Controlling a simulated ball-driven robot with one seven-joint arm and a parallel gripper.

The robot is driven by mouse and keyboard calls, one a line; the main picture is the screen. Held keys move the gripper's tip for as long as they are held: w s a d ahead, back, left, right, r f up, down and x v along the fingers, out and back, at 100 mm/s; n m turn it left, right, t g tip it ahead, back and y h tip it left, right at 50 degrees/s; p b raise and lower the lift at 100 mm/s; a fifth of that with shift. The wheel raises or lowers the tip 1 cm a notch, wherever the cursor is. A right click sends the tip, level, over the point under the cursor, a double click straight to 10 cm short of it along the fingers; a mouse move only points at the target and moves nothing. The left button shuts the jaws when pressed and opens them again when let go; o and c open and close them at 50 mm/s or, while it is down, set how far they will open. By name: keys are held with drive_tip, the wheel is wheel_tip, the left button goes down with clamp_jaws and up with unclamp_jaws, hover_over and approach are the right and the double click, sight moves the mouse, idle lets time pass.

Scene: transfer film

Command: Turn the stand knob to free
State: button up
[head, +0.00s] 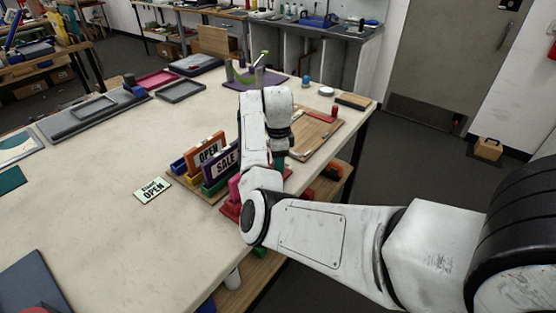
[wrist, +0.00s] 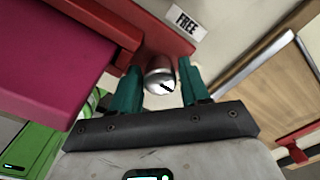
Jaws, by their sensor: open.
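In the wrist view, a round silver knob (wrist: 160,82) with a dark mark on its face sits at the edge of a red stand (wrist: 165,38). A white label reading FREE (wrist: 186,22) lies beyond the knob, slightly right. My gripper (wrist: 156,88) is open, with one teal finger on each side of the knob. I cannot tell whether either finger touches it. A magenta block (wrist: 60,72) rests against the stand at the left. In the head view my arm hides the knob and most of my gripper; a red stand part (head: 230,211) shows beside the arm.
OPEN and SALE signs (head: 222,164) stand in a rack left of my arm, and a small OPEN card (head: 152,190) lies nearby. A wooden board (head: 318,134) with a red handle lies beyond my arm. The left middle of the table (head: 85,200) is clear.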

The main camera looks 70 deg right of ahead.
drive_tip(key=shift+c, duration=0.3)
drive_tip(key=c, duration=0.7)
drive_tip(key=shift+r+n+p, duration=0.1)
drive_tip(key=shift+n+p, duration=0.25)
drive_tip(key=shift+n, duration=0.05)
drive_tip(key=n+p, duration=0.2)
drive_tip(key=shift+r+n, duration=0.1)
drive_tip(key=shift+n, duration=0.3)
drive_tip(key=n+p, duration=0.3)
drive_tip(key=n, duration=0.2)
drive_tip(key=n+p, duration=0.1)
drive_tip(key=n, duration=0.4)
drive_tip(key=shift+n, duration=2.2)
